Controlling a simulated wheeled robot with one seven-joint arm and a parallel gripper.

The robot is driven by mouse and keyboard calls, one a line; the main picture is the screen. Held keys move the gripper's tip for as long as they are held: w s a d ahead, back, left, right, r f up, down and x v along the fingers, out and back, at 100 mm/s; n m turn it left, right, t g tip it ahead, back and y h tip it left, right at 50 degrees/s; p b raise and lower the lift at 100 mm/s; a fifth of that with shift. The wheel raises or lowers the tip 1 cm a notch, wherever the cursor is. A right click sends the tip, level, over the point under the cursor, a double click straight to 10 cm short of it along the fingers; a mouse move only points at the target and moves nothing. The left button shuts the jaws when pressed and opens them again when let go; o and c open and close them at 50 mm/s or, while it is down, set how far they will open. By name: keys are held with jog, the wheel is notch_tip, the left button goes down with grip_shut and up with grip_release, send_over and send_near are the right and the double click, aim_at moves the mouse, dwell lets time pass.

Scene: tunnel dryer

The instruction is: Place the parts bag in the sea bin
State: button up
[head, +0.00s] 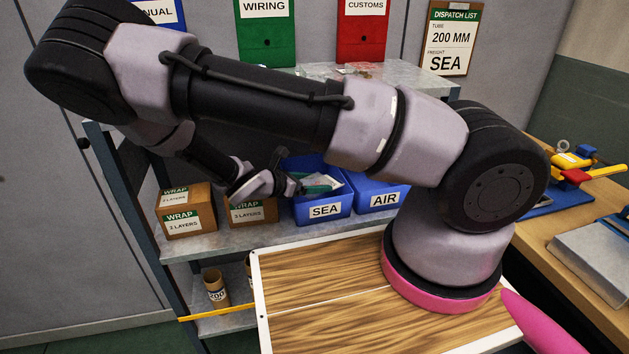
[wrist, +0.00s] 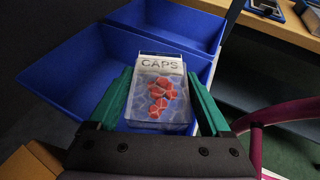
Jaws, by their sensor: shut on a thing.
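The parts bag (wrist: 158,98) is a clear packet with a white CAPS header and red pieces inside. My gripper (head: 318,187) is shut on it, with the green fingers on either side of the packet in the wrist view. The blue sea bin (head: 323,212) stands on the shelf with a white SEA label on its front. The gripper and bag are at the bin's open top in the head view. In the wrist view the bag is over the near blue bin (wrist: 62,75). I cannot tell whether it touches the bin. The bag is small and partly hidden in the head view.
The blue AIR bin (head: 383,200) stands right beside the sea bin. Two brown WRAP boxes (head: 186,222) are to the left on the same shelf. A dispatch list (head: 449,45) on the wall reads 200 mm, SEA. A wood-topped surface (head: 320,285) lies in front.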

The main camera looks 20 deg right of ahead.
jog(key=shift+f, duration=0.15)
jog(key=o, duration=1.5)
jog(key=shift+r, duration=0.35)
jog(key=v, duration=1.2)
jog(key=shift+r, duration=0.4)
jog(key=shift+s, duration=0.1)
